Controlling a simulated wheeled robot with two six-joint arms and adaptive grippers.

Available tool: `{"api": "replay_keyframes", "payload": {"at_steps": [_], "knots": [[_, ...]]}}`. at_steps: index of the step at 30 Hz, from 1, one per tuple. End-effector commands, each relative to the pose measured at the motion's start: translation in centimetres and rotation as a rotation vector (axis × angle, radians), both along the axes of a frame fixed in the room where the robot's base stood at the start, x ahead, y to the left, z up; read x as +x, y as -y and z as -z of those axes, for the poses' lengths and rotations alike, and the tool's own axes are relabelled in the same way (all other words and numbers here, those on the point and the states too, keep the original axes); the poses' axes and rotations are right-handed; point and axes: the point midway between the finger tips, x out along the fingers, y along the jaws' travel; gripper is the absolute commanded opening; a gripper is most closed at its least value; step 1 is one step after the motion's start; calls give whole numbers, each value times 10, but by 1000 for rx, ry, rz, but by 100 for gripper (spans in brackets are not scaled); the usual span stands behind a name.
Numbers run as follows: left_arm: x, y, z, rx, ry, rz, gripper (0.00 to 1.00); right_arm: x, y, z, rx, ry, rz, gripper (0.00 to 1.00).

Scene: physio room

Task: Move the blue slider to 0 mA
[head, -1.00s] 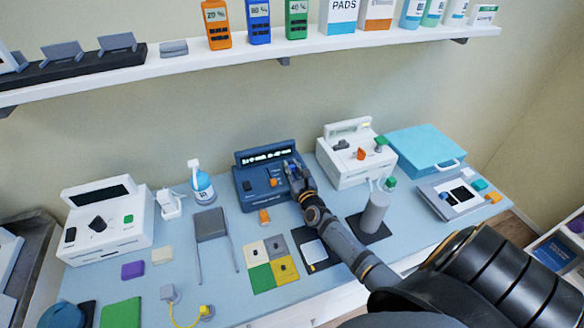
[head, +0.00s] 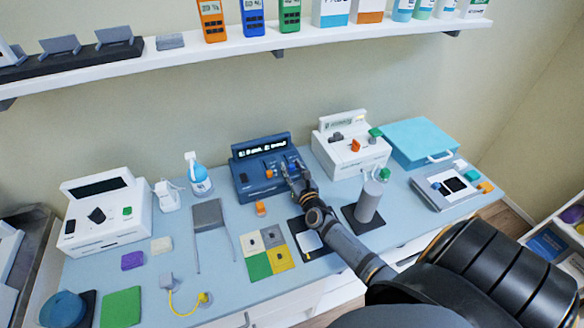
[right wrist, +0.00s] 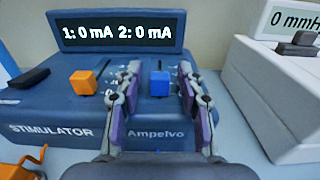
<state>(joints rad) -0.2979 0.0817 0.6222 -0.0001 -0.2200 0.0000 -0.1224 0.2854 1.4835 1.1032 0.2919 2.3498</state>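The dark blue stimulator (head: 243,184) stands at the back middle of the bench. In the right wrist view its display (right wrist: 118,32) reads "1: 0 mA 2: 0 mA". The blue slider (right wrist: 159,84) sits on the sloped panel, right of the orange slider (right wrist: 83,83). My right gripper (right wrist: 159,88) is open, with one finger on each side of the blue slider and a visible gap to it. In the head view the right gripper (head: 291,168) reaches the stimulator's right part. My left gripper is not in view.
A white device (head: 358,172) stands close to the right of the stimulator. A grey cylinder (head: 369,203) stands beside my right forearm. An orange piece (head: 261,209) lies just in front of the stimulator. A shelf (head: 190,60) runs above the bench.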

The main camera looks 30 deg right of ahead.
Motion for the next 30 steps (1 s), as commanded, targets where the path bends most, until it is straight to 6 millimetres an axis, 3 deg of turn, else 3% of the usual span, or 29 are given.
{"api": "replay_keyframes", "payload": {"at_steps": [8, 11, 22, 30], "knots": [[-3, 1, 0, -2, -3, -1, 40, 0, 0, -1, 0, 2, 0, 42], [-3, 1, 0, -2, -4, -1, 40, -9, -2, 0, 1, 0, -1, 42], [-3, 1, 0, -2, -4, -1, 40, -91, -22, 1, 0, -2, -1, 42], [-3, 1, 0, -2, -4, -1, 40, -117, -28, -1, 1, 1, 0, 42]]}}
